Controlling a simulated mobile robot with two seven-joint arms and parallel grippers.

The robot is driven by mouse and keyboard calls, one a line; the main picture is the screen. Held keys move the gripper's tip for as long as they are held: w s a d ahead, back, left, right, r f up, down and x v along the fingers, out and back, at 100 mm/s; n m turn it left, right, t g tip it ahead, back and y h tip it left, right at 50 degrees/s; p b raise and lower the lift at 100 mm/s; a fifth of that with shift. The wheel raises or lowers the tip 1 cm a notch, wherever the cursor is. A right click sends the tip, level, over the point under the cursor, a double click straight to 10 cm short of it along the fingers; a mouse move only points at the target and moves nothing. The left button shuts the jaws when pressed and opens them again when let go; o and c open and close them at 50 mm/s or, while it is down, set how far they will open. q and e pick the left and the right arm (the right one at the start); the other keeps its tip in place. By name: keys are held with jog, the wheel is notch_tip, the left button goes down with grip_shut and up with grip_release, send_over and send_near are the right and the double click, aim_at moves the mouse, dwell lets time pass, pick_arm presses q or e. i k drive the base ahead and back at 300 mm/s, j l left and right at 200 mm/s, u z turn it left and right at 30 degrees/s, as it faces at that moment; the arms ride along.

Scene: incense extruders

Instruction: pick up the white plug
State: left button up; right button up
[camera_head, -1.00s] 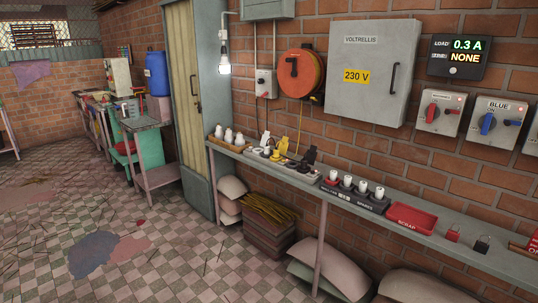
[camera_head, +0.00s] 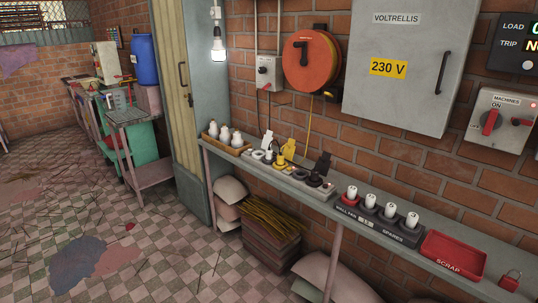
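A white plug (camera_head: 267,142) stands on the narrow grey wall shelf, at the left end of a group of plugs. A yellow plug (camera_head: 288,149) and a black plug (camera_head: 321,166) stand to its right. The plugs are at or on a pale strip (camera_head: 300,184) with round sockets; I cannot tell whether the white plug is seated in it. Neither of my grippers is in view.
The long shelf (camera_head: 385,208) also holds a tray of white bottle-like items (camera_head: 224,135), a dark rack of white cylinders (camera_head: 379,206), a red scrap tray (camera_head: 450,254) and a red padlock (camera_head: 510,281). Sacks and a crate (camera_head: 270,236) fill space below. Floor at left is mostly open.

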aim_at(269, 152)
jog(key=i+j+z, duration=0.15)
jog(key=z, duration=0.3)
jog(key=i+j+z, duration=0.2)
jog(key=z, duration=0.3)
jog(key=i+j+z, duration=0.1)
jog(key=j, duration=0.2)
jog(key=i+j+z, duration=0.15)
jog(key=j, duration=0.15)
jog(key=i+j+z, duration=0.1)
jog(key=j, duration=0.2)
jog(key=i+j, duration=0.15)
jog(key=j, duration=0.2)
jog(key=i+j, duration=0.1)
jog(key=j, duration=0.3)
jog(key=i+j+z, duration=0.1)
jog(key=j, duration=0.25)
jog(key=i+j, duration=0.15)
jog(key=j, duration=0.2)
jog(key=i+j, duration=0.1)
jog(key=j, duration=0.3)
